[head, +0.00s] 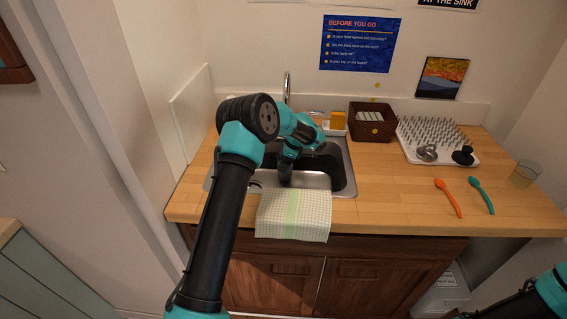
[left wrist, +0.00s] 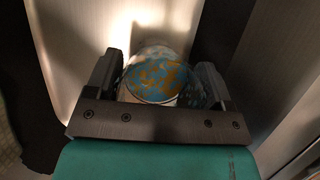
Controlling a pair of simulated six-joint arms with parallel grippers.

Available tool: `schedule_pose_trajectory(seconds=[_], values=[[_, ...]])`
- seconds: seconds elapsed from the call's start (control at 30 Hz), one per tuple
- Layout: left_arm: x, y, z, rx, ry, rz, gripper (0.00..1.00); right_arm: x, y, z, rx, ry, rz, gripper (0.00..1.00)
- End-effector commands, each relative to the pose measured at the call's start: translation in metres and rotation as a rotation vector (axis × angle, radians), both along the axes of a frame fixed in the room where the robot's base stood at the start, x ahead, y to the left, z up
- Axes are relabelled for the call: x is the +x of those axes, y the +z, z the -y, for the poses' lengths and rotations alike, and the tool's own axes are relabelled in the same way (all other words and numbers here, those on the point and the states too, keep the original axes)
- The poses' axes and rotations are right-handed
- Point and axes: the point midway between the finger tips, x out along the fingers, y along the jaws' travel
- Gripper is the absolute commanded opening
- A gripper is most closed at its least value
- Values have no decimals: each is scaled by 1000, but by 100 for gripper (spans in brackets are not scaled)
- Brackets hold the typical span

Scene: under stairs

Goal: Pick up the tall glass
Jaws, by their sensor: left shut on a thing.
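My left gripper (head: 285,180) reaches down into the metal sink. In the left wrist view its two fingers (left wrist: 157,78) are shut on a round, see-through glass (left wrist: 155,80) with a blue and orange pattern showing inside its rim. The glass sits between the fingers, and its lower part is hidden. In the head view my arm hides it, so I cannot tell its height. Another clear glass (head: 524,174) stands on the counter at the far right, away from my grippers. My right gripper is out of view; only part of my right arm shows at the lower right.
The sink (head: 343,178) has walls close around my left gripper and a faucet (head: 287,88) behind. A checkered towel (head: 294,216) hangs over its front edge. A brown basket (head: 372,127), a white peg rack (head: 437,155) and orange (head: 449,198) and teal (head: 482,195) spoons occupy the counter.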

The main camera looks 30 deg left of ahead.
Motion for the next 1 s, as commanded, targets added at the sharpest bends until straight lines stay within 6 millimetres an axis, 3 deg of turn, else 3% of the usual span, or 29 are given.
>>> schedule_pose_trajectory(seconds=[0.2, 0.37, 1.0], values=[[1, 11, 0, 2, 1, 3, 37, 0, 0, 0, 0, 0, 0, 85], [6, 9, 10, 1, -2, 1, 37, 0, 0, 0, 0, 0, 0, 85], [34, 9, 67, 0, -2, 2, 37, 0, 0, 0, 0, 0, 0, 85]])
